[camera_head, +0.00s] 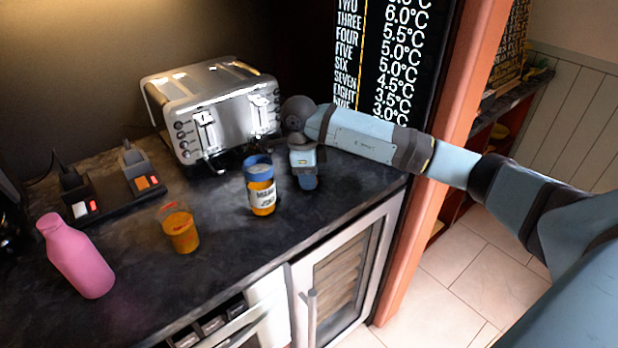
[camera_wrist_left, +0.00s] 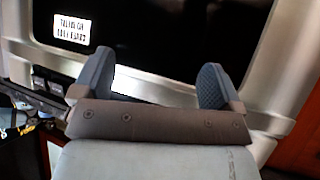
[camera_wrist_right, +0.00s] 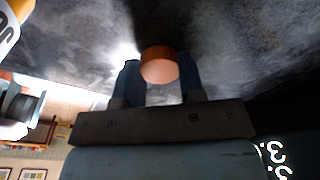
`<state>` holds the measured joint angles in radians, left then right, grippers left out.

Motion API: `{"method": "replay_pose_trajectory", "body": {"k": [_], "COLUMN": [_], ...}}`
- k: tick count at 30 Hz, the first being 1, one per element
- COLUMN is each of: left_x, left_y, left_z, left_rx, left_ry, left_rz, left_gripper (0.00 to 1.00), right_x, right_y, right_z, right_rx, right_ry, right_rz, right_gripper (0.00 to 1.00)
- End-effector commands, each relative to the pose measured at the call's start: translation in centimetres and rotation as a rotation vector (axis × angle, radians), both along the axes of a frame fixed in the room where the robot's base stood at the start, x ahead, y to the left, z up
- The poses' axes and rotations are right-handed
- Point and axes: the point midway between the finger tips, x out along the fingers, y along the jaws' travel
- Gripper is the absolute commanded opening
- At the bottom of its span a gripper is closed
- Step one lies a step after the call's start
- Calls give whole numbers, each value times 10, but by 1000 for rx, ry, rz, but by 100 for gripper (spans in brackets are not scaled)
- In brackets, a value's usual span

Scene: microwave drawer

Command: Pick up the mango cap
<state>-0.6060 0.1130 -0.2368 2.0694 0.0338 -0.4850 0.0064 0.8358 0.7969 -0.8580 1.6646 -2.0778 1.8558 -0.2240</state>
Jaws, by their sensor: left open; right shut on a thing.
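The mango cap (camera_wrist_right: 159,65), a small round orange-brown piece, shows between the fingertips in the right wrist view. My right gripper (camera_wrist_right: 160,75) is shut on it, close to the dark countertop. In the head view my right gripper (camera_head: 308,182) points down just right of the labelled juice bottle (camera_head: 262,198), and the cap is hidden there. The bottle stands upright, orange below and blue on top. My left gripper (camera_wrist_left: 157,85) is open and empty in front of a silver-framed dark door; it is outside the head view.
A silver toaster (camera_head: 235,110) stands behind the bottle. An orange glass (camera_head: 180,230), a pink bottle (camera_head: 75,258) and a black switch unit (camera_head: 115,190) are to the left. The counter's front edge and a cabinet (camera_head: 340,270) lie below. An orange post (camera_head: 425,180) rises at right.

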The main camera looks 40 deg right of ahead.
Motion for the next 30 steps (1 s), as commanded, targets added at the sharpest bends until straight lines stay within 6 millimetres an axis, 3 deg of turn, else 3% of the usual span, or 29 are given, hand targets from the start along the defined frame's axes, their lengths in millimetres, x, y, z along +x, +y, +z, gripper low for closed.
{"method": "replay_pose_trajectory", "body": {"k": [8, 18, 24, 30], "left_x": [0, -2, -4, -3], "left_y": [1, 5, 6, 4], "left_z": [1, 6, 4, 6], "left_rx": [2, 11, 11, 6], "left_ry": [0, 8, 23, 19], "left_rz": [-1, -8, -3, 1], "left_gripper": [91, 91, 91, 91], "right_x": [1, 1, 0, 0], "right_y": [0, -1, 0, 0], "right_z": [48, 149, 181, 194], "right_rx": [0, -3, -1, 0], "right_ry": [-6, -6, -3, -1], "right_rz": [0, -1, 0, -1], "right_gripper": [15, 15, 15, 15]}}
